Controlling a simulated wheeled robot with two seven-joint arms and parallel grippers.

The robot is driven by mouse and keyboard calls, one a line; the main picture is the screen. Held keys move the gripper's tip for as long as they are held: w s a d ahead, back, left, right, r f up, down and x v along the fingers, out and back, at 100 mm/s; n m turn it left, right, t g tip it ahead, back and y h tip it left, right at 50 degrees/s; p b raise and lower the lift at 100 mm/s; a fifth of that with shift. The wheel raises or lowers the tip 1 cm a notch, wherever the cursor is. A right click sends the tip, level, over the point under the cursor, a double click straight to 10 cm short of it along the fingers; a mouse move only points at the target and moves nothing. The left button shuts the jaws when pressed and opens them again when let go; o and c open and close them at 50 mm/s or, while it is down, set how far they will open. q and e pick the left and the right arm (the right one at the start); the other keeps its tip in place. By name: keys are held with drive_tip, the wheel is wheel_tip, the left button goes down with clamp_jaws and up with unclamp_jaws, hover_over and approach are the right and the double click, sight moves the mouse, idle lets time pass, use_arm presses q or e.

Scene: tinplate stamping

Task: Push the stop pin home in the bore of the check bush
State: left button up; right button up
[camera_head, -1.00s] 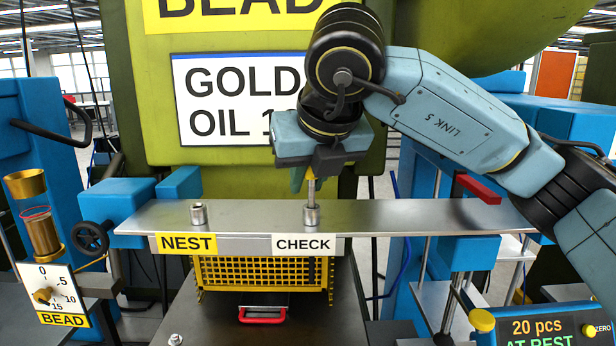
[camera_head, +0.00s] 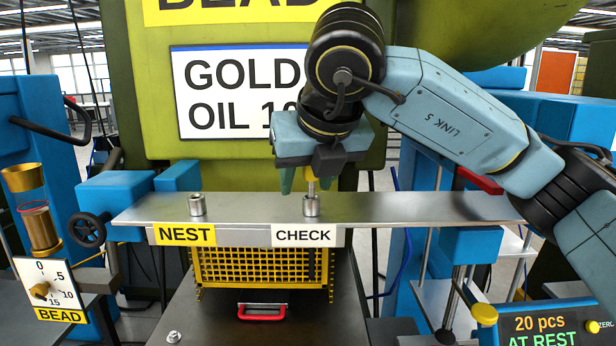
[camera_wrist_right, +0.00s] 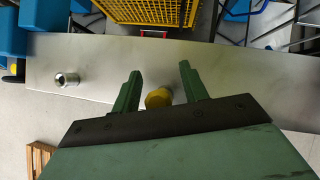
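The stop pin has a yellow knob (camera_head: 311,173) and a thin metal shank. It stands upright in the check bush (camera_head: 311,206), a short metal cylinder behind the CHECK label. A short length of shank shows between knob and bush. My right gripper (camera_head: 306,184) is over the bush with its green fingers spread either side of the knob. In the right wrist view, the fingers (camera_wrist_right: 158,90) stand apart and the knob (camera_wrist_right: 158,97) sits between them near the palm, with clear gaps. The knob hides the check bush there. My left gripper is not in view.
A second bush (camera_head: 196,204) stands empty-handed of any gripper behind the NEST label; it also shows in the wrist view (camera_wrist_right: 67,79). Both stand on a metal shelf (camera_head: 420,208). A yellow mesh basket (camera_head: 260,268) is below. The shelf between the bushes is clear.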

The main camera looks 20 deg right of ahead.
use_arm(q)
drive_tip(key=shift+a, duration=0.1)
use_arm(e)
drive_tip(key=shift+v, duration=1.15)
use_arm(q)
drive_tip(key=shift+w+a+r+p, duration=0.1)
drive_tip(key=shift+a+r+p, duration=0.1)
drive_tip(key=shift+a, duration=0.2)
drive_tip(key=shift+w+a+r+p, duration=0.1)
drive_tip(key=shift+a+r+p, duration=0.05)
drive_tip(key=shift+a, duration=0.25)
use_arm(e)
drive_tip(key=v, duration=1.1)
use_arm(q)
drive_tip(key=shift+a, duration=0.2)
